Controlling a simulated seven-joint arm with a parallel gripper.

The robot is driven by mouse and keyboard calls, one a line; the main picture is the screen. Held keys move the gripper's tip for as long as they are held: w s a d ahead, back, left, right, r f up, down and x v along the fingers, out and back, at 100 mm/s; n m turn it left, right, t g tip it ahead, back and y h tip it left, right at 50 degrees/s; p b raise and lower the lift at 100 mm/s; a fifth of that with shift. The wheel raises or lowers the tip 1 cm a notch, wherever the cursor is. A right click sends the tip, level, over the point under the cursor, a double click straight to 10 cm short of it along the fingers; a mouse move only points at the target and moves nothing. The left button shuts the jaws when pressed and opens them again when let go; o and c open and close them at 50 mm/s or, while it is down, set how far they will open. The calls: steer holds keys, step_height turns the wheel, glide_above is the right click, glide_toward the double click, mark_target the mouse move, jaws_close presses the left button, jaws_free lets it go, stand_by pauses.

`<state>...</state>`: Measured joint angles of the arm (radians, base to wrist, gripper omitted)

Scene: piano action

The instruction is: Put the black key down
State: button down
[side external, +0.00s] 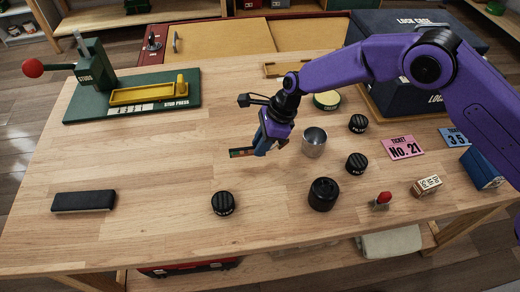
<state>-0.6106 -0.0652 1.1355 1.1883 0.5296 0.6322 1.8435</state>
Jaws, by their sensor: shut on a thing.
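My gripper (264,146) is over the middle of the table, pointing down, with blue fingers. It is shut on a slim dark strip (241,152) with green and orange-brown parts, which sticks out to its left. Part of the strip is hidden by the fingers, and I cannot tell whether it touches the table. A long black bar (83,201), the only loose thing here shaped like a black key, lies flat at the front left of the table, well apart from my gripper. I cannot tell whether the held strip is the black key.
The wooden table (150,160) is clear at middle left. A metal cup (314,142) stands close right of my gripper. Black round pieces (223,203) and a black jar (323,194) stand in front and right.

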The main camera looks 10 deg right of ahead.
steer(key=shift+w+a+f, duration=0.15)
steer(key=shift+f, duration=1.55)
steer(key=shift+f, duration=0.1)
steer(key=c, duration=1)
jaws_free()
steer(key=shift+v, duration=6.1)
